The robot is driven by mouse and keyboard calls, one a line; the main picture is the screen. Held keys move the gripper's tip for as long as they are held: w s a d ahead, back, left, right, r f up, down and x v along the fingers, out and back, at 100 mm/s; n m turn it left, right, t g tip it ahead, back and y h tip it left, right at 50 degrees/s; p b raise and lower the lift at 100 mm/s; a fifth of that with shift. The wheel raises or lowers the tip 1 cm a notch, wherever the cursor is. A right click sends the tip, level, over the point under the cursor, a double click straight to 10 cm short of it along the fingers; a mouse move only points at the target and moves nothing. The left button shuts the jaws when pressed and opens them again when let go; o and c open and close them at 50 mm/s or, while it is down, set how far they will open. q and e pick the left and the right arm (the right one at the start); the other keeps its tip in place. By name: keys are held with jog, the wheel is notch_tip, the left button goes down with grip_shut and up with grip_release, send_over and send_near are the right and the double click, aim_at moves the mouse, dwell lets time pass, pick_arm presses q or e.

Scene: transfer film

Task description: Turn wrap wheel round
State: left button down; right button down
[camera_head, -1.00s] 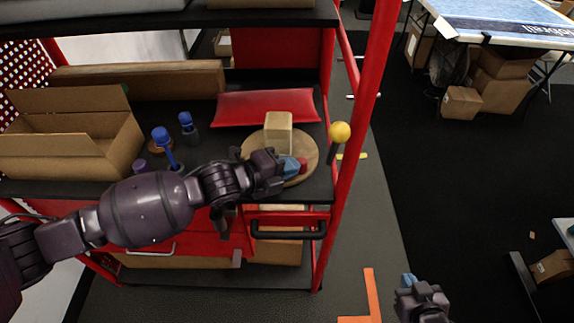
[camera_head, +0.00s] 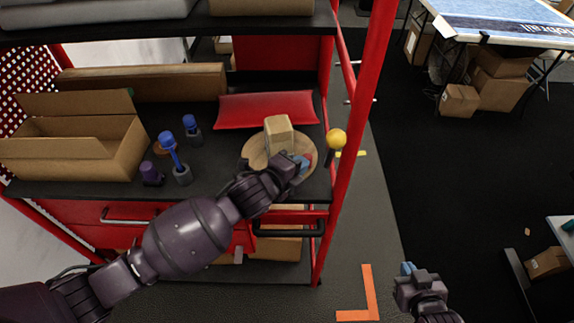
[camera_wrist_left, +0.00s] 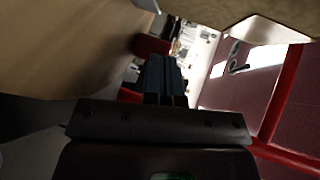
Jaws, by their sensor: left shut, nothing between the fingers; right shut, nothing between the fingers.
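The wrap wheel (camera_head: 252,150) is a round light wooden disc on the black shelf. A beige block (camera_head: 279,137) stands on it. A small red piece (camera_head: 308,159) shows at the disc's right side, beside my left fingertips; it seems to show also in the left wrist view (camera_wrist_left: 151,45). My left gripper (camera_head: 301,164) is shut at the disc's front right, with nothing between its fingers. Its dark blue fingers show together in the left wrist view (camera_wrist_left: 160,75). Whether they touch the red piece is unclear. My right gripper (camera_head: 407,269) is shut and empty, low over the floor.
A red cushion-like pad (camera_head: 265,110) lies behind the wheel. A yellow ball (camera_head: 336,138) on a handle and a red post (camera_head: 359,130) stand to its right. Blue-topped tools (camera_head: 181,167) and an open carton (camera_head: 100,160) stand left. A shelf hangs above.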

aim_at(310, 156)
pick_arm(q)
jog(key=shift+w+d+n+t+y, duration=0.3)
jog(key=shift+d+n+t+y, duration=0.25)
jog(key=shift+n+y, duration=0.15)
jog(key=shift+w+d+n+t+y, duration=0.3)
jog(key=shift+w+d+n+y, duration=0.1)
jog(key=shift+n+y, duration=0.4)
jog(key=shift+w+d+n+t+y, duration=0.25)
jog(key=shift+w+n+y, duration=0.25)
jog(key=shift+y, duration=0.4)
jog(key=shift+w+d+p, duration=0.1)
jog(key=shift+w+p, duration=0.1)
jog(key=shift+p, duration=0.1)
pick_arm(e)
jog(key=shift+r, duration=0.35)
pick_arm(q)
jog(key=shift+w+d, duration=0.1)
jog(key=shift+w, duration=0.1)
jog(key=shift+s, duration=0.1)
pick_arm(e)
jog(key=shift+s+r, duration=0.1)
jog(key=shift+r, duration=0.1)
